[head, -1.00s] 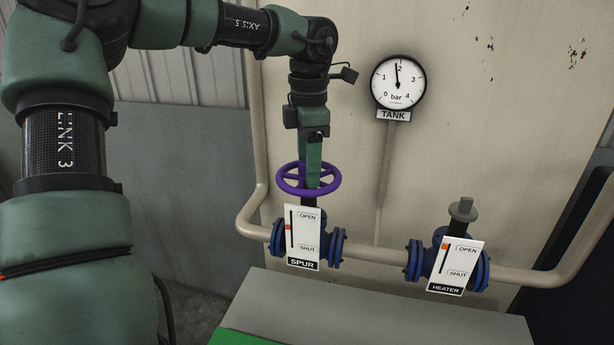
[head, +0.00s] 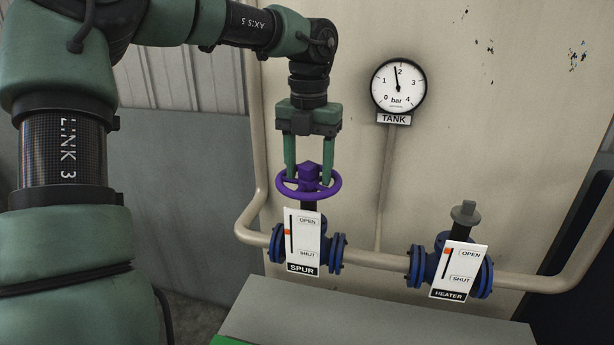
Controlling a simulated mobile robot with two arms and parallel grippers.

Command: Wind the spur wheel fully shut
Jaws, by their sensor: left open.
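The purple spur wheel (head: 323,192) sits level on top of the spur valve (head: 336,253), with a square purple hub (head: 311,171) at its middle. The white SPUR plate (head: 307,259) in front has an orange marker (head: 288,232) about halfway between OPEN and SHUT. My left gripper (head: 309,178) points straight down over the wheel, open. Its two green fingers stand on either side of the hub, with their tips at the height of the rim. I cannot tell whether they touch the wheel. My right gripper is not in view.
The tank gauge (head: 398,87) reads just under 2 bar. A beige pipe (head: 378,260) joins the valves. A grey ledge (head: 380,312) lies below.

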